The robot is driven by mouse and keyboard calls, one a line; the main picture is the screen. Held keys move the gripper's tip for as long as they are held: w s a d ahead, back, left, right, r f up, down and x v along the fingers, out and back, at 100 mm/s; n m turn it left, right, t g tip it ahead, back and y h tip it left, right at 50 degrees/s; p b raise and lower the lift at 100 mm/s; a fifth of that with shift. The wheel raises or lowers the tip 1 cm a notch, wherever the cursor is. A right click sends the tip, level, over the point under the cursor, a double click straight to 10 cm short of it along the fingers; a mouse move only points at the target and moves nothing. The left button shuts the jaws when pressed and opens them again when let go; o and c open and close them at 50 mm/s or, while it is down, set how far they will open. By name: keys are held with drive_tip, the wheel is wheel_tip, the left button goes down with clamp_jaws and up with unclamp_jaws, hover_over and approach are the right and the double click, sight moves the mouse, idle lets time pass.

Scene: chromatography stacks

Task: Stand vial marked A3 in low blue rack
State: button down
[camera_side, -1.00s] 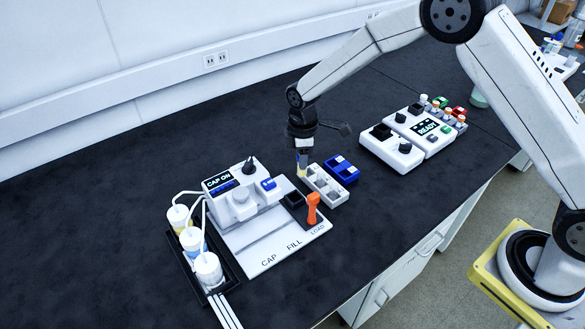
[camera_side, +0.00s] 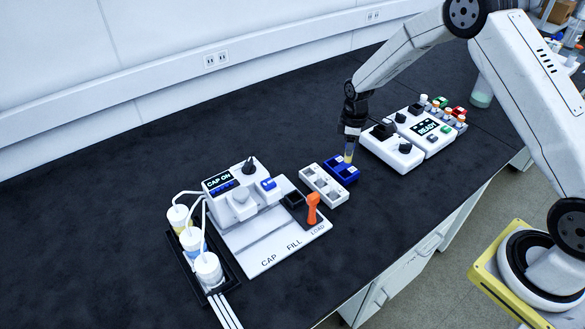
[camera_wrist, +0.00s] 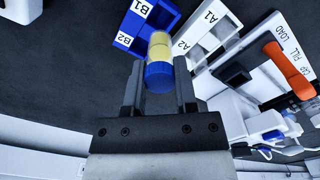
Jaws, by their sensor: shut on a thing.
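The vial (camera_side: 348,157) has yellow contents; in the wrist view (camera_wrist: 158,52) its blue cap faces me. I cannot read a mark on it. My gripper (camera_side: 351,139) is shut on it near the cap and holds it roughly upright, also seen in the wrist view (camera_wrist: 157,80). The low blue rack (camera_side: 340,177) is beneath the vial in the side view, and the vial overlaps its far right part. In the wrist view the blue rack (camera_wrist: 128,22) carries labels B1 and B2. Whether the vial's lower end touches the rack or is above it, I cannot tell.
A white rack (camera_side: 322,186) labelled A1 and A2 stands left of the blue one. Further left is a capping station (camera_side: 240,200) reading CAP ON, with an orange handle (camera_side: 313,208). A white device (camera_side: 392,153) reading READY stands close on the right.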

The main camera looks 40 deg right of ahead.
sight(347, 163)
drive_tip(key=shift+f, duration=0.1)
drive_tip(key=shift+f, duration=2)
drive_tip(key=shift+f, duration=1.45)
idle(0.5)
drive_tip(key=shift+c, duration=1.6)
unclamp_jaws()
drive_tip(key=shift+r, duration=0.1)
drive_tip(key=shift+r, duration=3.9)
